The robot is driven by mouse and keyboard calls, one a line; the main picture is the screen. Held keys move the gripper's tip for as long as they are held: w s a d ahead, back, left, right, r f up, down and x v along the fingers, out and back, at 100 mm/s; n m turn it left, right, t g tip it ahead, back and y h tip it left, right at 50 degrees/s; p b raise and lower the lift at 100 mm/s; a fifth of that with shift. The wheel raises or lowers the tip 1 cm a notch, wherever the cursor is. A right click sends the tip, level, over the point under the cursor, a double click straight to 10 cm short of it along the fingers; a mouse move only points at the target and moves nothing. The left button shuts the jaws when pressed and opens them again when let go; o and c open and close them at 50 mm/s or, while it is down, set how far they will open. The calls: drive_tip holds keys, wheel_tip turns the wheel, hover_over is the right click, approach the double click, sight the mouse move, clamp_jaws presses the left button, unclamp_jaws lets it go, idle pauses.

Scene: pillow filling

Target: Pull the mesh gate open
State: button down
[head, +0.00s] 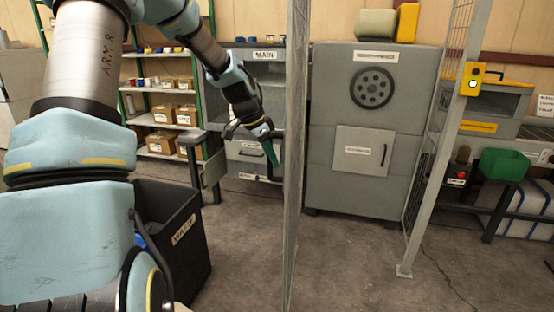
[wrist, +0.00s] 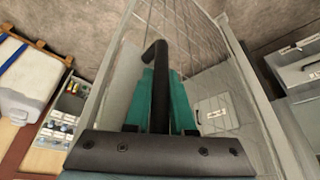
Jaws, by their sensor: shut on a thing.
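The mesh gate (head: 293,200) shows in the head view as a tall, narrow grey panel, seen almost edge-on. Its wire mesh and pale frame fill much of the wrist view (wrist: 243,85). My gripper (head: 268,150) is at the gate's left side. In the wrist view its teal fingers (wrist: 165,95) are closed around the black gate handle (wrist: 155,52), whose bent end sticks out beyond the fingertips. An open gap shows between the gate and the right-hand post (head: 420,200) in the head view. The gate's hinges cannot be made out.
A grey machine (head: 365,190) stands behind the gap. A black waste bin (head: 185,260) stands left of the gate. Bare concrete floor (head: 345,270) lies in the gap.

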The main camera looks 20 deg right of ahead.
drive_tip(key=shift+s+a+f, duration=0.25)
drive_tip(key=shift+a+f, duration=0.05)
drive_tip(key=shift+a, duration=0.1)
drive_tip(key=c, duration=0.8)
unclamp_jaws()
drive_tip(key=shift+r, duration=0.15)
drive_tip(key=shift+o, duration=0.2)
drive_tip(key=shift+w, duration=0.1)
drive_tip(key=shift+r, duration=0.15)
drive_tip(key=shift+a+r, duration=0.15)
drive_tip(key=shift+r, duration=0.1)
drive_tip(key=b+v, duration=0.3)
drive_tip(key=v, duration=0.7)
